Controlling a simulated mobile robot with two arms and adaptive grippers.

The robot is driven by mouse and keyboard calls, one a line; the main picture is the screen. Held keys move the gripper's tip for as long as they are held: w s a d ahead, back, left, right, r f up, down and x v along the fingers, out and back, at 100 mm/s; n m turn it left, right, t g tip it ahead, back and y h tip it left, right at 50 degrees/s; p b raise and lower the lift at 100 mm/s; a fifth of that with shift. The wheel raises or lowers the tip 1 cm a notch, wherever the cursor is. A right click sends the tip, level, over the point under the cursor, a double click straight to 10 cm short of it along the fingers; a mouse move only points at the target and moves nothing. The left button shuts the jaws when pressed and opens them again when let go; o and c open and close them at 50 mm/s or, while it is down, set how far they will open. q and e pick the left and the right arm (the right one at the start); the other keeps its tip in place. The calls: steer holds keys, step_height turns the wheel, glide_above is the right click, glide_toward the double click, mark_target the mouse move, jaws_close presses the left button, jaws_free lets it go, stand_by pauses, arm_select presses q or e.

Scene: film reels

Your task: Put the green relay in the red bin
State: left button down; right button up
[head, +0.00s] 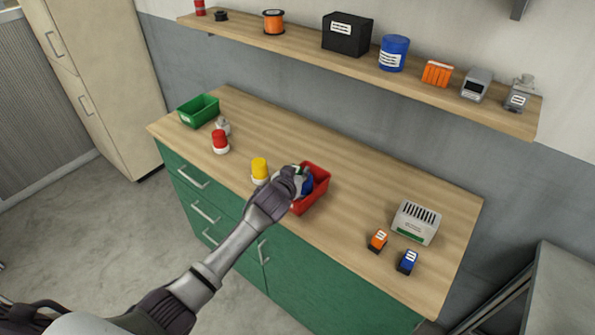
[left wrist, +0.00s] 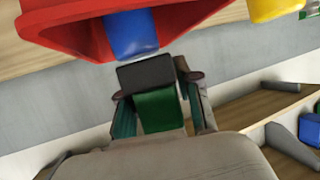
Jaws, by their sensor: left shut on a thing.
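My left gripper (head: 292,178) is at the left side of the red bin (head: 318,196) on the workbench. In the left wrist view the left gripper (left wrist: 158,98) is shut on the green relay (left wrist: 160,112), which has a dark base (left wrist: 146,76) pointing toward the bin. The relay is at the mouth of the red bin (left wrist: 75,35); its exact height above the bin is hard to tell. A blue piece (left wrist: 132,34) lies inside the bin and also shows in the head view (head: 308,185). My right gripper is not in view.
A yellow-topped button (head: 260,169) stands just left of the bin. A red-topped one (head: 220,141) and a green bin (head: 199,110) are farther left. An orange relay (head: 378,240), a blue relay (head: 408,262) and a grey vented box (head: 417,222) stand to the right.

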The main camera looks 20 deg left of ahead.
arm_select(q)
steer(key=shift+f, duration=0.45)
steer(key=c, duration=0.8)
jaws_free()
steer(key=shift+r+p, duration=0.3)
steer(key=shift+r, duration=0.4)
steer(key=b+v, duration=0.1)
steer(key=v, duration=1.1)
steer(key=shift+b, duration=0.4)
